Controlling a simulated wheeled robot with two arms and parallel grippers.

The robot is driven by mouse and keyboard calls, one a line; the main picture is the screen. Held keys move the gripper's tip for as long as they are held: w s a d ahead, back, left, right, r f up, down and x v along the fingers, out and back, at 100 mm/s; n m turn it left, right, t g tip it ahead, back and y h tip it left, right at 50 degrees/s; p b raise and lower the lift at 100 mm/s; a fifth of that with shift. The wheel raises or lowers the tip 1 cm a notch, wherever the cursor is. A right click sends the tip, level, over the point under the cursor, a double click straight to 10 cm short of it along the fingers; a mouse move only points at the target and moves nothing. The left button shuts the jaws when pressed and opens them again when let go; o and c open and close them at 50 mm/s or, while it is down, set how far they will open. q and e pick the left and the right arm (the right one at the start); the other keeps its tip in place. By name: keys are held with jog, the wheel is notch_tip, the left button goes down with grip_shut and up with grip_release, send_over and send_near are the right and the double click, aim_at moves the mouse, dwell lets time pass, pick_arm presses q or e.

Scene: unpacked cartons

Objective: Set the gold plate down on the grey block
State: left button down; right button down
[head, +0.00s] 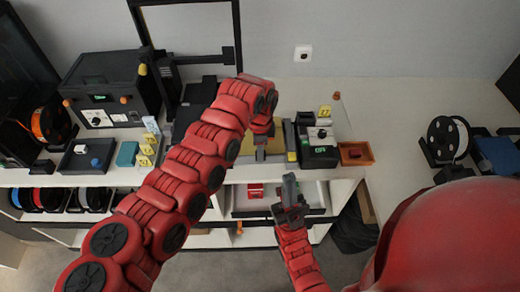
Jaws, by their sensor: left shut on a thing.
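My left gripper (260,154) is shut at the back counter, below the end of my raised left arm. A tan-gold surface, seemingly the gold plate (275,147), shows beside its fingers, and the gripper appears shut on it. My arm and gripper hide much of the plate. A narrow grey piece (289,136) with a yellow end stands just right of the plate; I cannot tell whether it is the grey block. I cannot tell whether the plate touches anything beneath it. My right gripper (289,182) is lower, in front of the counter, with nothing visible in it; its finger gap is unclear.
A black-and-grey device (318,145) and an orange tray (356,153) stand right of the plate. A tall black frame (236,38) rises behind. A black box (112,88) and spools are left. An open drawer (278,212) holds a red item. The right counter (400,110) has free room.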

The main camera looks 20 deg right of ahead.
pick_arm(q)
jog(key=shift+f+b, duration=0.7)
jog(key=shift+f, duration=0.25)
jog(key=shift+c, duration=2.2)
grip_release()
jog(key=shift+r, duration=0.15)
jog(key=shift+r, duration=1.5)
